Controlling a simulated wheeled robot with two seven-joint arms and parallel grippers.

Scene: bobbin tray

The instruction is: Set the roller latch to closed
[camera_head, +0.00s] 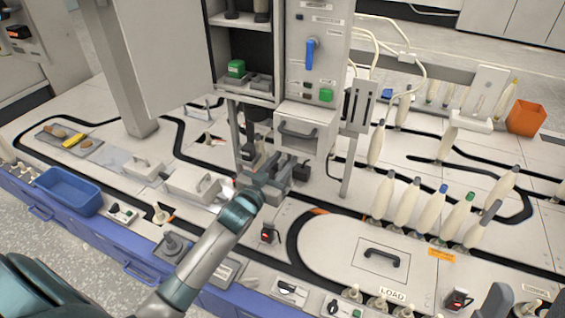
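My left arm comes in from the bottom left, and its gripper (268,178) is at the foot of the upright machine, below the cabinet. Its grey fingers overlap the grey and dark parts there, so I cannot tell whether they are open, shut or touching anything. I cannot single out the roller latch with certainty; it may be among these parts, partly hidden by the gripper. A blue lever (310,52) on the cabinet's front panel points roughly upright. At the bottom right edge are dark grey shapes (496,301) that may be part of my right gripper.
Several pale bobbins (407,205) stand on the right of the white table. A drawer with a dark handle (299,131) is just above my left gripper. A blue bin (68,191) is at the left, an orange bin (526,118) at the right. A grey post (122,65) stands at the back left.

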